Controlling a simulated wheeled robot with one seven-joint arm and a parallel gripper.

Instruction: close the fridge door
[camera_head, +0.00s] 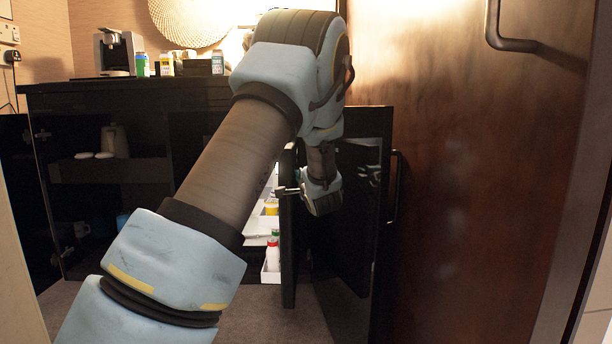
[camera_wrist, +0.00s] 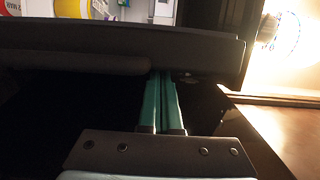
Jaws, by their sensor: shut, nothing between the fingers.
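The fridge door (camera_head: 288,243) stands open in the head view, a dark panel seen nearly edge-on. The fridge interior (camera_head: 262,226) shows to its left, with white shelves and several bottles and packs. My gripper (camera_head: 279,191) is at the upper part of the door, pointing left. In the wrist view my gripper (camera_wrist: 162,75) has its two teal fingers together and empty. The tips reach the dark door panel (camera_wrist: 90,42); whether they press on it I cannot tell. My arm hides part of the fridge and the door's top.
A dark cabinet door with a handle (camera_head: 394,190) stands open to the right, close to my wrist. A brown wooden door (camera_head: 470,170) is beyond it. The dark counter (camera_head: 120,95) carries a coffee machine (camera_head: 115,52) and several small containers. Open shelves lie at left.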

